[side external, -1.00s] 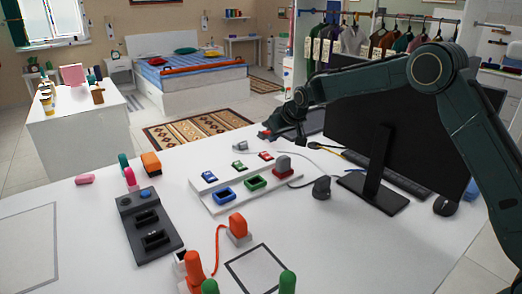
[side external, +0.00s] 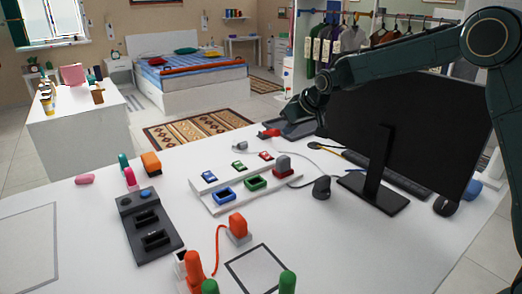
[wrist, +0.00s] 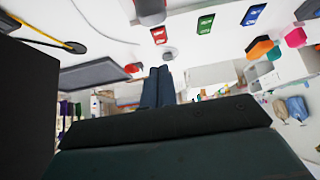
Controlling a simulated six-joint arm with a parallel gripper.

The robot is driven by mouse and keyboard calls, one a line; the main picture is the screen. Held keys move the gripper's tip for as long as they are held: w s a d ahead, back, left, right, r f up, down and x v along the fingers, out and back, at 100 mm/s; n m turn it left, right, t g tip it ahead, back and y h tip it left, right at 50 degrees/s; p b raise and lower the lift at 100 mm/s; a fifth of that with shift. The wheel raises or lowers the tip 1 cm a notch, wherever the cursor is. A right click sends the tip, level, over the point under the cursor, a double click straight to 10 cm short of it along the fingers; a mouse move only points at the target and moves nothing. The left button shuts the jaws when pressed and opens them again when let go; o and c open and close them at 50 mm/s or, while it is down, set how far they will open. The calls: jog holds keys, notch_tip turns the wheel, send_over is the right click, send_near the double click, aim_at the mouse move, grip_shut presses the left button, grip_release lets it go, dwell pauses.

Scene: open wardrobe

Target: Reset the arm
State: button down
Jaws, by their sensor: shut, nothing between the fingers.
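My gripper (side external: 294,116) is at the far edge of the white table, left of the monitor, small and dark in the side view. In the wrist view its two dark fingers (wrist: 158,88) are shut together with nothing between them. A small red object (side external: 268,133) lies just left of and below the gripper, apart from it; it also shows in the wrist view (wrist: 133,68).
The black monitor (side external: 395,125) stands right, beneath my arm. A white power strip (side external: 215,200) with blue, green and red sockets lies mid-table, a grey plug (side external: 283,163) in the red one. A dark two-slot device (side external: 150,225) and orange plug (side external: 237,226) are nearer. A dark flat pad (side external: 300,128) lies beside the gripper.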

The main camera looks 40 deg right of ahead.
jog(key=s+a+r+g, duration=0.1)
jog(key=s+r, duration=0.4)
jog(key=s, duration=0.6)
jog(key=s+r, duration=0.5)
jog(key=s, duration=0.6)
jog(key=s+f, duration=0.2)
jog(key=s, duration=0.8)
jog(key=s+f+g, duration=0.1)
jog(key=s+f, duration=0.1)
jog(key=s, duration=0.9)
jog(key=shift+a, duration=0.25)
